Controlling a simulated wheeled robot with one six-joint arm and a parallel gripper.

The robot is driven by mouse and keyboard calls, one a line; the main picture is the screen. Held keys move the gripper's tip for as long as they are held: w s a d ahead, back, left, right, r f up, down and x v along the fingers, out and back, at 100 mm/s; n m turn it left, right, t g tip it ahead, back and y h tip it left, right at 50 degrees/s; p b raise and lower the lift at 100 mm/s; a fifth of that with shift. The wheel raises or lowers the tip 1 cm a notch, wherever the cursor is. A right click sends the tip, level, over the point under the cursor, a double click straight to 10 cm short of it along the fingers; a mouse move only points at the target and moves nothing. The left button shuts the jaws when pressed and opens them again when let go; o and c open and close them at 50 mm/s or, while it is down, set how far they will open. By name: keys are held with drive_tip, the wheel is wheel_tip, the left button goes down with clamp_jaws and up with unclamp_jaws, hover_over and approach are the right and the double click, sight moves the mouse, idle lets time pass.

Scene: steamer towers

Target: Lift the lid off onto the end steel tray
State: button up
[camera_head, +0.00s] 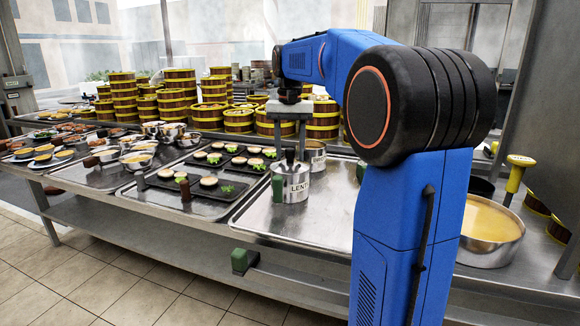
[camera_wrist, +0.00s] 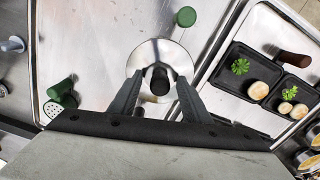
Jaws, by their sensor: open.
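My gripper (camera_wrist: 158,82) is open over the lid, with one finger on each side of the knob in the wrist view. In the head view my gripper (camera_head: 290,147) points straight down at the pot's top. I cannot tell whether the fingers touch the knob. A bare steel tray (camera_head: 318,218) lies to the pot's right, partly hidden by my arm.
Black plates of buns and garnish (camera_head: 190,185) lie left of the pot. Another steel pot (camera_head: 316,156) stands close behind. Bamboo steamer towers (camera_head: 180,90) line the back. A large pan of yellow liquid (camera_head: 490,222) is at right. The bare tray's front is clear.

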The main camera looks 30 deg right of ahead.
sight(290, 149)
drive_tip(key=shift+f, duration=0.15)
clamp_jaws()
wheel_tip(290, 149, up, 10)
idle(0.7)
drive_tip(key=c, duration=0.7)
unclamp_jaws()
clamp_jaws()
